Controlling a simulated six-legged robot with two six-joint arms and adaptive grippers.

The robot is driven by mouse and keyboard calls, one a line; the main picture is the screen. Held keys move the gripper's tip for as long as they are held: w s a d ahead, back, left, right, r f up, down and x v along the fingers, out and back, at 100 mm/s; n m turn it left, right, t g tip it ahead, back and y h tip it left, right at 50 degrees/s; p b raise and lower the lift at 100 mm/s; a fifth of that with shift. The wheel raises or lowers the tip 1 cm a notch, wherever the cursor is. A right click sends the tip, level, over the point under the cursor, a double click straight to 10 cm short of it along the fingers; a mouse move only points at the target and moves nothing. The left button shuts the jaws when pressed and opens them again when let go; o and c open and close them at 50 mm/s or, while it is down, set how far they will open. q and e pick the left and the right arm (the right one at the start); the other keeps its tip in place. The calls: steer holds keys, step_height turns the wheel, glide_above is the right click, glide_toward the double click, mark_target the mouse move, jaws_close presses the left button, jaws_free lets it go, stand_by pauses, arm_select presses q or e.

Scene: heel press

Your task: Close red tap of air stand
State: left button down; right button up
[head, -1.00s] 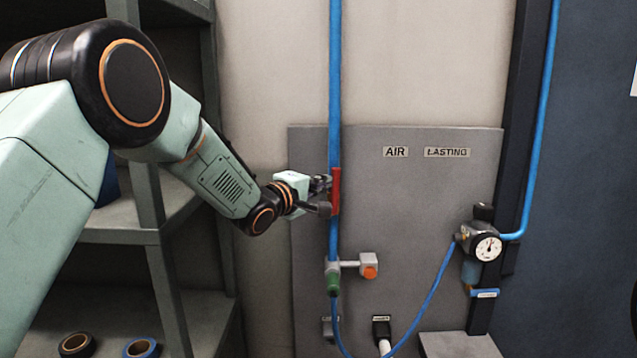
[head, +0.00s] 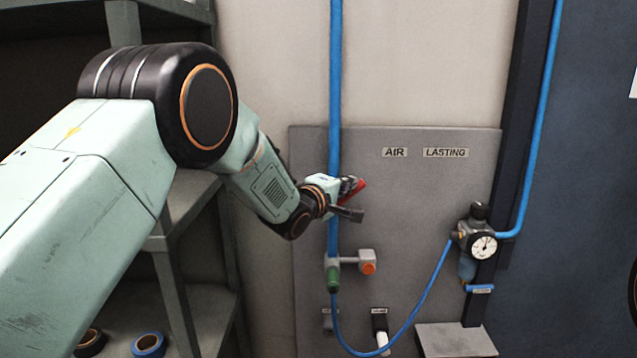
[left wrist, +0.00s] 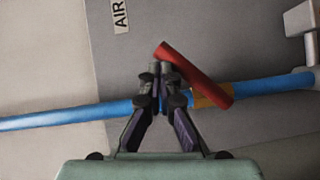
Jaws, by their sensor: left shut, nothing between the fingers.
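The red tap lever (head: 359,188) is on the vertical blue pipe of the grey air stand panel (head: 430,220). The lever slants up to the right, away from the pipe's line; part is hidden behind my gripper. In the left wrist view the red lever (left wrist: 195,75) lies at a slant to the blue pipe, by an orange-brown band. My left gripper (head: 349,184) is shut and empty at the lever. In the left wrist view its fingertips (left wrist: 160,68) are together beside the lever's free end, apparently against it. My right gripper is not in view.
Below the tap are a green fitting (head: 333,278) and an orange button (head: 368,268). A pressure gauge (head: 484,246) with a regulator stands at the right, with a blue hose (head: 432,285) running to it. A grey shelf (head: 195,205) stands at the left.

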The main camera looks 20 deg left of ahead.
arm_select(q)
steer(key=shift+w+d+f, duration=0.25)
steer(key=shift+d+f, duration=0.25)
steer(key=shift+d, duration=0.35)
steer(key=shift+w+d+f+m+g+y+p, duration=0.15)
steer(key=shift+d+f+m+g+y+p, duration=0.2)
steer(key=shift+d+f+m, duration=0.25)
steer(key=shift+w+d+f+m+g+y+p, duration=0.1)
steer(key=shift+d+f+m+g+y+p, duration=0.15)
steer(key=shift+d+f+m+g, duration=0.3)
steer(key=shift+a+f, duration=0.15)
steer(key=shift+f, duration=0.05)
steer(key=v, duration=1.2)
steer(key=shift+f, duration=0.15)
